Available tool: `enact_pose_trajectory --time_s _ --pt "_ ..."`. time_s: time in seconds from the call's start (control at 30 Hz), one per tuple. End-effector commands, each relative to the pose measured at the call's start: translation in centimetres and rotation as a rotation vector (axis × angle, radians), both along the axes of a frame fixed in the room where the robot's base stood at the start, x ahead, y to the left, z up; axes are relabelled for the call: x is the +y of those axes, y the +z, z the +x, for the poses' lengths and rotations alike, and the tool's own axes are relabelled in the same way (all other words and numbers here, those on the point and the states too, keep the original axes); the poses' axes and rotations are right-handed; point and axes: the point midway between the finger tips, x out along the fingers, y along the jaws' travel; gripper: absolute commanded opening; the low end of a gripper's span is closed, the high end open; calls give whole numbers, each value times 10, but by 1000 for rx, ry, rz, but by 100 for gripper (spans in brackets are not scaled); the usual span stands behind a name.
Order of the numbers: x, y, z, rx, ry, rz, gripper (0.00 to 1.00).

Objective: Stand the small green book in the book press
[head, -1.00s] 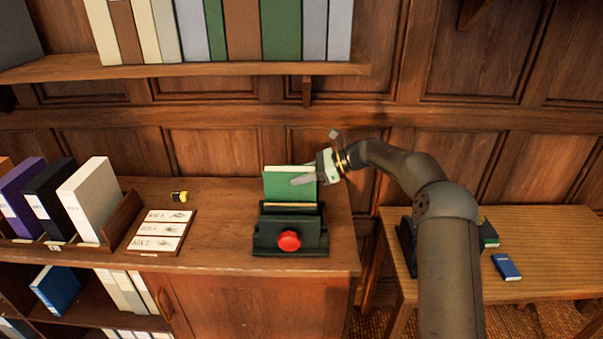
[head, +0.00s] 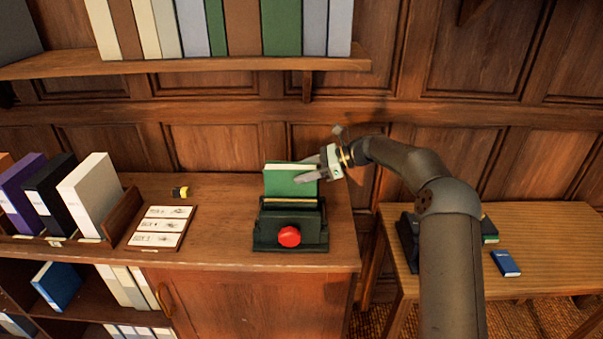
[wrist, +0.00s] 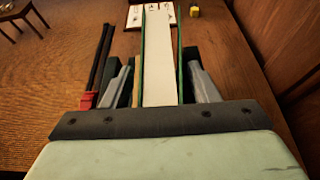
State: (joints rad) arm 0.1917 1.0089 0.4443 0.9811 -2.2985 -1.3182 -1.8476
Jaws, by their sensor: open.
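The small green book (head: 290,182) stands upright in the dark book press (head: 290,243), which has a red knob (head: 289,236) on its front. In the wrist view the book (wrist: 160,65) shows its pale page edge between two green covers. My gripper (head: 309,173) is at the right end of the book. In the wrist view my gripper (wrist: 163,85) is open, with one grey finger on each side of the book and a gap between each finger and the covers. The book's bottom is hidden inside the press.
A label board (head: 160,226) and a small yellow-and-black item (head: 180,192) lie left of the press on the cabinet top. A rack of binders (head: 90,195) stands at far left. A shelf of books (head: 190,65) hangs above. A side table (head: 550,250) at right holds a blue book (head: 505,263).

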Motion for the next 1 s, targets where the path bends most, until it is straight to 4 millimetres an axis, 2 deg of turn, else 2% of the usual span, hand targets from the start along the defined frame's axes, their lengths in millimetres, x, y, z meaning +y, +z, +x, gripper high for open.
enact_pose_trajectory --time_s 0.3,0.5,0.6,0.77,0.83,0.93,1.0 --pt "-65 22 4 -3 -3 -2 54" --pt "-92 35 6 -2 -1 -1 54" --pt "-99 39 6 -1 -1 -1 54" --pt "-100 43 6 3 -7 3 54" --pt "-92 54 9 18 -50 22 54" --pt "-69 91 19 93 -224 106 54" --pt "-53 128 29 207 -430 213 54"
